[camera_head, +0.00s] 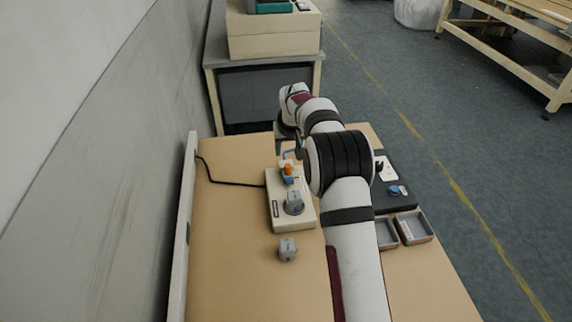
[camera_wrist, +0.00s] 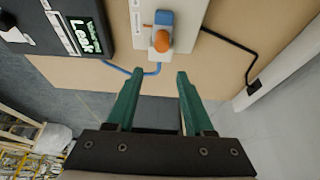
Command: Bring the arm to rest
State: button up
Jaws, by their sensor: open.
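My gripper (camera_wrist: 158,78) shows in the wrist view with two green fingers spread apart and nothing between them. Beyond the fingertips is the tabletop edge, with a blue tube (camera_wrist: 152,70) crossing there. In the head view my white arm reaches away over the table (camera_head: 230,250), and my gripper's fingers cannot be made out there. A pale device (camera_head: 278,212) with a blue and orange fitting (camera_head: 288,170) stands left of the arm. The orange part also shows in the wrist view (camera_wrist: 161,41), apart from the fingers.
A grey piece (camera_head: 294,204) sits on the pale device, and another (camera_head: 287,248) lies in front. Right of the arm are a black device (camera_head: 407,204) with a lit display (camera_wrist: 88,36) and two small trays (camera_head: 415,228). A wall runs along the left; the table's left front is clear.

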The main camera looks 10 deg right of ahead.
jog(key=s+a+r+m+g, duration=0.1)
jog(key=s+r, duration=0.5)
jog(key=s, duration=0.5)
jog(key=s+a+r+m+g, duration=0.15)
jog(key=s+r, duration=0.35)
jog(key=s, duration=0.6)
jog(key=s+a+f+m+g+y, duration=0.1)
jog(key=s, duration=1.2)
jog(key=s+a+f+m+g, duration=0.1)
jog(key=s+m, duration=0.1)
jog(key=s, duration=1.1)
jog(key=shift+f+y, duration=0.35)
jog(key=shift+y, duration=0.05)
